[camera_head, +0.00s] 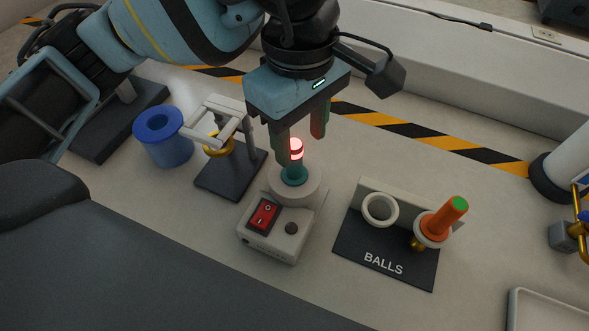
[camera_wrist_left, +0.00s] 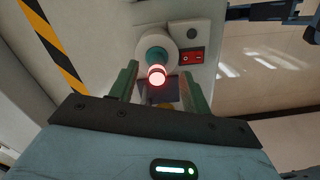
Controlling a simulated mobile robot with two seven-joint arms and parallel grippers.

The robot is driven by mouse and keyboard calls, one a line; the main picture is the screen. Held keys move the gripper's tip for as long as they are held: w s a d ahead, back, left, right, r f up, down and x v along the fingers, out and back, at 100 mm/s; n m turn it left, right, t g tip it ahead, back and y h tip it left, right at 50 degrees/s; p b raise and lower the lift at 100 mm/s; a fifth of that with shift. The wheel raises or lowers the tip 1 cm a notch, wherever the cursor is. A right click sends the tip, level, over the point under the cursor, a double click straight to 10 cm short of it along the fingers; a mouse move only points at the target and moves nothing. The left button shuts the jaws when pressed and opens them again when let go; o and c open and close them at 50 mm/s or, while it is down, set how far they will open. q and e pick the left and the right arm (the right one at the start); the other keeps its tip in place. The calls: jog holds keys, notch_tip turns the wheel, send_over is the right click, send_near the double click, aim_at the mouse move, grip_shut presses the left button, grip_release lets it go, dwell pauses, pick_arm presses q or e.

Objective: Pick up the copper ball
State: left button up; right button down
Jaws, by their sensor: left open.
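My left gripper (camera_head: 300,148) is open above the white heater box (camera_head: 275,235), its fingers pointing down. A rod with a glowing pink-red tip (camera_head: 296,146) and teal lower part stands upright in the box's round socket. In the left wrist view the glowing tip (camera_wrist_left: 157,75) shows between the two open fingers (camera_wrist_left: 159,80), with no clear contact. An orange handle with a green end (camera_head: 445,215) leans in the right ring of the rack marked BALLS; a small gold-brown ball (camera_head: 418,243) shows under it. I cannot tell which piece is the copper ball. My right gripper is not seen.
The BALLS rack (camera_head: 375,258) has an empty left ring (camera_head: 380,209). A dark stand with a gold ring (camera_head: 218,147) and a blue cup (camera_head: 162,137) are left of the heater. A red switch (camera_head: 263,215) is on the box. A pale tray (camera_head: 550,308) lies at lower right.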

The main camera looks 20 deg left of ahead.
aim_at(294, 161)
pick_arm(q)
jog(key=shift+w+a+r+t, duration=0.25)
jog(key=shift+w+a+t, duration=0.05)
jog(key=shift+a, duration=0.15)
jog(key=shift+s+f, duration=0.1)
jog(key=shift+f, duration=0.45)
jog(key=shift+a+f, duration=0.2)
jog(key=shift+f, duration=3.2)
jog(key=c, duration=1)
